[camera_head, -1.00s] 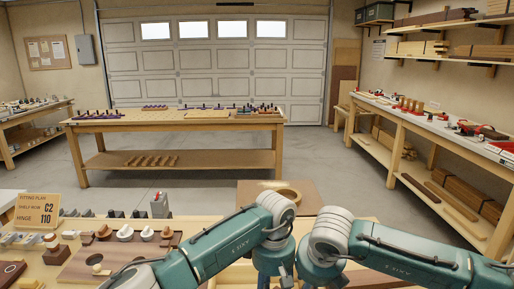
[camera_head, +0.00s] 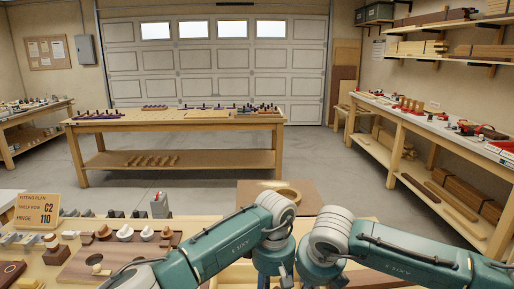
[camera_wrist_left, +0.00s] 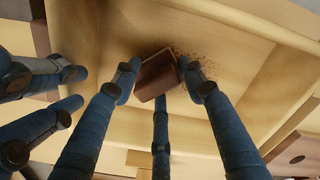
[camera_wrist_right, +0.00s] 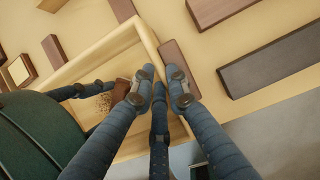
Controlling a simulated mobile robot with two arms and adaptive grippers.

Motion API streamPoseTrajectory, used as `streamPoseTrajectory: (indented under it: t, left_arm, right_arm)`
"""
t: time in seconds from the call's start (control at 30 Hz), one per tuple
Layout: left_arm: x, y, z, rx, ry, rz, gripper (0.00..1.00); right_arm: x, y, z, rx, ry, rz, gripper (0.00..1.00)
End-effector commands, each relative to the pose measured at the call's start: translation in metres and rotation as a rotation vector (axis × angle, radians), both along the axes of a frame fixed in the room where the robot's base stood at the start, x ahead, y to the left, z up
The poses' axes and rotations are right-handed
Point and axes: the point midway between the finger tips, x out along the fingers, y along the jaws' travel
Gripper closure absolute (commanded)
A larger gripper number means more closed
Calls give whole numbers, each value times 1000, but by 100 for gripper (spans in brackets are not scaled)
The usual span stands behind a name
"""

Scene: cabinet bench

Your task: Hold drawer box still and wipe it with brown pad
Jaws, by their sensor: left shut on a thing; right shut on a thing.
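The drawer box (camera_wrist_right: 146,36) is a pale open wooden box on the bench, and its inside floor fills much of the left wrist view (camera_wrist_left: 235,48). My left gripper (camera_wrist_left: 160,70) is shut on the brown pad (camera_wrist_left: 157,78), a small dark block, down inside the box at its floor. Brown dust (camera_wrist_left: 198,52) lies on the floor beside the pad, and it also shows in the right wrist view (camera_wrist_right: 104,102). My right gripper (camera_wrist_right: 163,76) is shut on the box's wall, one finger on each side. In the head view my arms hide most of the box and both fingertips.
A brown block (camera_wrist_right: 178,58) lies just outside the box by my right gripper. Larger dark boards (camera_wrist_right: 272,66) lie farther right. In the head view a fitting board with knobs (camera_head: 110,250) and a plan card (camera_head: 37,210) stand at the left.

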Motion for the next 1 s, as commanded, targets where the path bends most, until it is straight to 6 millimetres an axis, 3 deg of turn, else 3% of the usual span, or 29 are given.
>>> streamPoseTrajectory:
  t: [1.0]
  left_arm:
    - [0,0,-8,0,0,1,92]
  right_arm:
    - [0,0,1,0,-2,1,100]
